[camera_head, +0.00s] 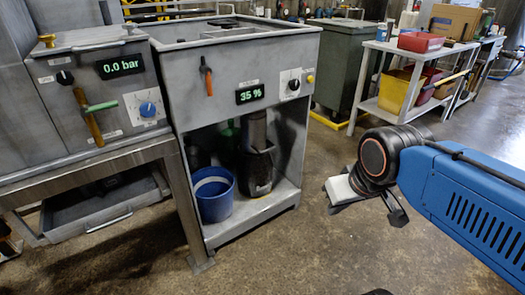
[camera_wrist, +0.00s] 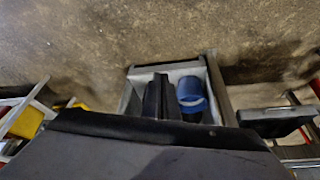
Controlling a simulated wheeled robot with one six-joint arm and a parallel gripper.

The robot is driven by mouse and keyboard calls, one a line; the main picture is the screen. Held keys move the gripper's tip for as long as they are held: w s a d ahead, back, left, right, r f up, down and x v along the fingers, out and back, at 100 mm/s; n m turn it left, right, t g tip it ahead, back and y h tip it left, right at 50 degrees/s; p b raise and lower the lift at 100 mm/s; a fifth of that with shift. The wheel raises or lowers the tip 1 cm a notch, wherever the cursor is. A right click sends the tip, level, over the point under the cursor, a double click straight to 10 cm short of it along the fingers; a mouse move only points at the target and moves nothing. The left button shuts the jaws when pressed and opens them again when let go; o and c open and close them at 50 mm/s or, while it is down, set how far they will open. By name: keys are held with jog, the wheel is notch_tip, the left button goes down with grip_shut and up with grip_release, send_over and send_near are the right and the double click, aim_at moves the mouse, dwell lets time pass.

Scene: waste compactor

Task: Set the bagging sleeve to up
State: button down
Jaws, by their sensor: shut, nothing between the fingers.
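A grey cylinder (camera_head: 256,128) with a black bag-like lower part (camera_head: 260,170) stands in the open bay of the grey cabinet (camera_head: 240,85). It looks like the bagging sleeve; whether it is up or down I cannot tell. An upright black shape (camera_wrist: 157,97) in the bay in the wrist view seems to be the same thing. My gripper (camera_head: 345,192) is shut and empty, in the air to the right of the cabinet and apart from it. A dark body fills the bottom of the wrist view and hides what lies behind it.
A blue bucket (camera_head: 212,192) stands in the bay, left of the bag, and shows in the wrist view (camera_wrist: 190,92). The cabinet front has an orange-handled lever (camera_head: 207,78), a 35 % display (camera_head: 249,94) and a knob (camera_head: 293,84). The floor before the bay is clear.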

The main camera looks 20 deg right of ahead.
aim_at(267, 150)
dwell(0.4)
